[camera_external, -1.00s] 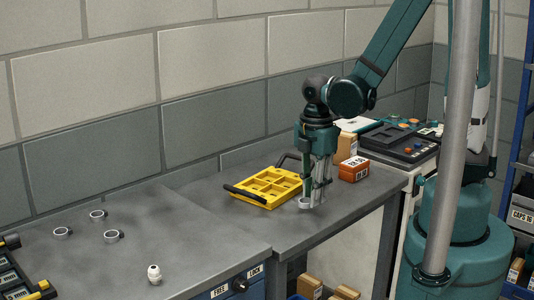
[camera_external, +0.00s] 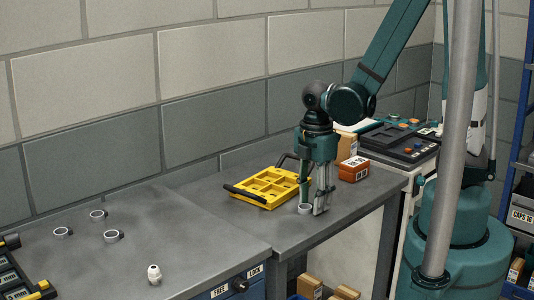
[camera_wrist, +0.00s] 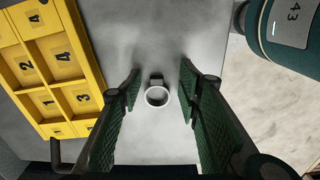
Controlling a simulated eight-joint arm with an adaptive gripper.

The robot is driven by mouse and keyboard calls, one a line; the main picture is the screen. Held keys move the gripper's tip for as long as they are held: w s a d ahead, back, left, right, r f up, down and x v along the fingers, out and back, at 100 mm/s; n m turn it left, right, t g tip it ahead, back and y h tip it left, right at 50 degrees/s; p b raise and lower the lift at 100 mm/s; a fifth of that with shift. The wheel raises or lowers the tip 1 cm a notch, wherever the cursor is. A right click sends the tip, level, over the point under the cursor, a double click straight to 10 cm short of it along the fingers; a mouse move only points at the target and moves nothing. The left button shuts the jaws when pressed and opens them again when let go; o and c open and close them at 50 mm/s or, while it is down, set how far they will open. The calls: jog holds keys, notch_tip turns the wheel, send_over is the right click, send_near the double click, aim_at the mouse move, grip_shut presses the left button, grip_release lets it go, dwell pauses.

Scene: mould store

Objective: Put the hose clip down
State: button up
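The hose clip (camera_external: 304,209), a small pale ring with a dark-topped lug, is on the grey bench top in front of the yellow tray (camera_external: 262,203). In the wrist view the hose clip (camera_wrist: 157,97) lies between my two fingers, with a gap on each side. My gripper (camera_external: 313,207) points down at the clip, fingers spread; in the wrist view my gripper (camera_wrist: 159,82) is open and holds nothing. In the external view a finger partly hides the clip's edge.
The yellow tray has numbered compartments and dark handles, close to my gripper's left. An orange box (camera_external: 353,169) stands behind right. Several similar rings, one here (camera_external: 112,236), and a white fitting (camera_external: 154,273) are on the left bench. The bench's front edge is near.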

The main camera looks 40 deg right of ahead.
jog(key=shift+r, duration=0.2)
notch_tip(320, 180, up, 12)
jog(key=p, duration=0.3)
dwell(1.0)
dwell(0.6)
jog(key=d+r+m+t, duration=0.3)
jog(key=d+r+m, duration=0.1)
jog(key=r+m, duration=0.4)
jog(key=w+d+r+m+t, duration=0.1)
jog(key=d+r+m+t, duration=0.3)
jog(key=r+m, duration=0.3)
jog(key=shift+d+r+m, duration=0.35)
jog(key=shift+d+m, duration=0.1)
jog(key=shift+m, duration=0.75)
jog(key=shift+w+f, duration=0.1)
